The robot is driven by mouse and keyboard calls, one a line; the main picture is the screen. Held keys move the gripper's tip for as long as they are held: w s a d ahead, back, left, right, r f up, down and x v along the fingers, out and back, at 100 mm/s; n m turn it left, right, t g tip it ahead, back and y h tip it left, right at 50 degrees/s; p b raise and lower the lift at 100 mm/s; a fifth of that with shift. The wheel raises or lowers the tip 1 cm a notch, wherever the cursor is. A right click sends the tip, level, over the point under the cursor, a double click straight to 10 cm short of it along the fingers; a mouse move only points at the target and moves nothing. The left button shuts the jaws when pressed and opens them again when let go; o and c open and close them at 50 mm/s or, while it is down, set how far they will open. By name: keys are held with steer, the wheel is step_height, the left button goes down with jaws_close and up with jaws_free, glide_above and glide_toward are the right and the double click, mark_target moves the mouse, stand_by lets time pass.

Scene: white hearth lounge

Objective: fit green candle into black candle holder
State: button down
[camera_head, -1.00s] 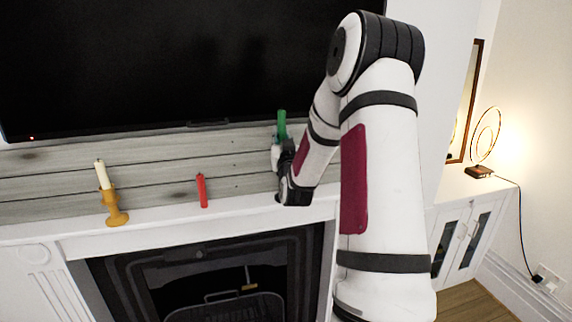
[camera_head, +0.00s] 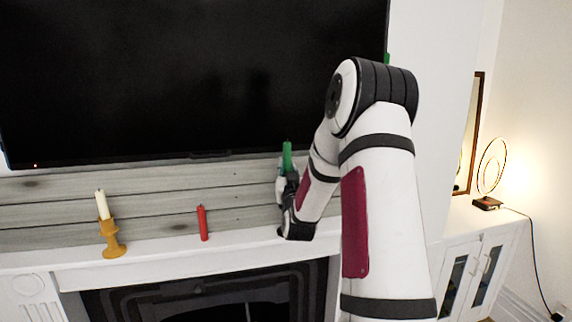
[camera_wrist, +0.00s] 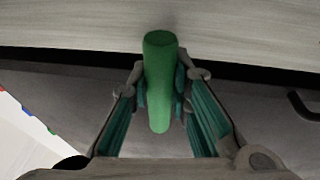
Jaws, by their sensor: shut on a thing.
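The green candle (camera_head: 287,156) stands roughly upright in my gripper (camera_head: 288,172), above the right part of the mantel. In the wrist view, the green candle (camera_wrist: 160,65) runs between the teal-padded fingers of my gripper (camera_wrist: 161,88), which are shut on it from both sides. Its far end reaches past the fingertips. I cannot make out the black candle holder in the head view; my arm covers the right part of the mantel. A dark curved piece (camera_wrist: 302,108) shows at the right edge of the wrist view, and I cannot tell what it is.
A red candle (camera_head: 202,222) stands on the white mantel (camera_head: 160,255). To its left is a cream candle (camera_head: 102,204) in an orange holder (camera_head: 112,242). A large television (camera_head: 150,80) hangs just above. A small green thing (camera_head: 387,59) shows behind my arm.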

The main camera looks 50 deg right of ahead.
steer(key=shift+f+b, duration=0.5)
steer(key=shift+f, duration=1.3)
steer(key=shift+f+b, duration=0.55)
steer(key=shift+f, duration=0.75)
stand_by(0.5)
steer(key=c, duration=1.4)
jaws_free()
steer(key=v, duration=1.2)
